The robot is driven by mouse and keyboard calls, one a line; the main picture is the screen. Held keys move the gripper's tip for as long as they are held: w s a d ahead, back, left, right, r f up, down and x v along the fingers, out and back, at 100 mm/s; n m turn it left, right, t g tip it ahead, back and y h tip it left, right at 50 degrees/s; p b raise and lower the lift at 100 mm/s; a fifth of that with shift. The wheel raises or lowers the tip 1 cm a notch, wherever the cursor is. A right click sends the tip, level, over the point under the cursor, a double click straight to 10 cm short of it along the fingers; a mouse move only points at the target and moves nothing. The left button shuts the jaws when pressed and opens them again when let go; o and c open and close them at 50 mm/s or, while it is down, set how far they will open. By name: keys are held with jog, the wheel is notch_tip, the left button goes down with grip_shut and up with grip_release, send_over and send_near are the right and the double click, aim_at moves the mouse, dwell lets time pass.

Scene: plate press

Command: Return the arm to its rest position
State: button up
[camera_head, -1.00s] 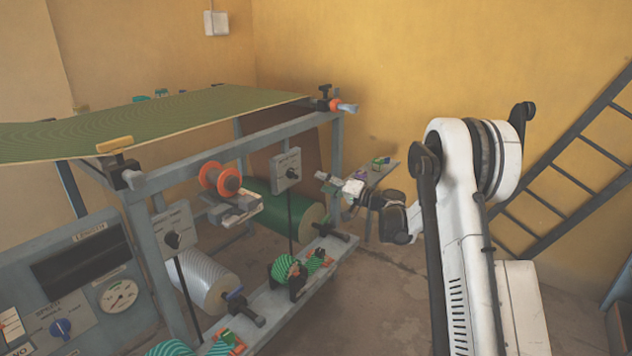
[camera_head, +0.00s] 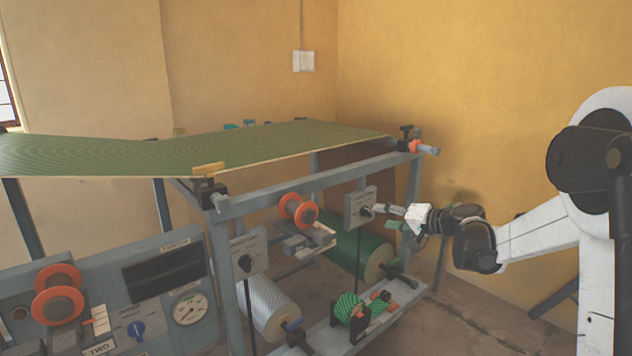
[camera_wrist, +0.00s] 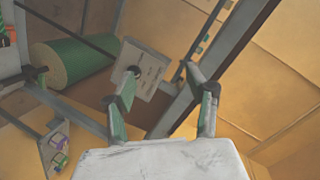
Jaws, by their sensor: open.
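My gripper (camera_head: 393,217) is at the right end of the press frame, just right of a grey switch box (camera_head: 357,202) with a dark knob. In the wrist view my gripper (camera_wrist: 165,84) shows two spread fingers with green inner pads and nothing between them. The same switch box (camera_wrist: 150,66) lies beyond the fingertips there, its knob close to the left finger. I cannot tell from the head view whether a finger touches the box. My arm reaches in from the right edge of the head view.
The press frame (camera_head: 310,186) carries a large green sheet (camera_head: 270,142) on top. A green roll (camera_head: 350,243) and a silvery roll (camera_head: 268,303) sit below. A small shelf with coloured blocks (camera_wrist: 57,150) shows in the wrist view. The yellow wall (camera_head: 500,110) stands behind my arm.

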jog(key=s+a+r+n+g+h, duration=0.1)
jog(key=s+a+r+h, duration=0.15)
jog(key=s, duration=0.85)
jog(key=s+a+r+g+h, duration=0.2)
jog(key=s+a, duration=0.1)
jog(key=s, duration=0.8)
jog(key=s+d+f+n+h, duration=0.1)
jog(key=s+d+f+h, duration=0.15)
jog(key=s, duration=0.95)
jog(key=s+d+f+n+h, duration=0.15)
jog(key=s+f, duration=0.25)
jog(key=s, duration=0.8)
notch_tip(320, 180, up, 14)
jog(key=h+p, duration=0.1)
jog(key=p, duration=1.2)
jog(key=shift+w+d+f+m+g, duration=0.2)
jog(key=shift+w+d+m+g, duration=0.1)
jog(key=shift+m+g, duration=0.1)
jog(key=shift+c, duration=0.2)
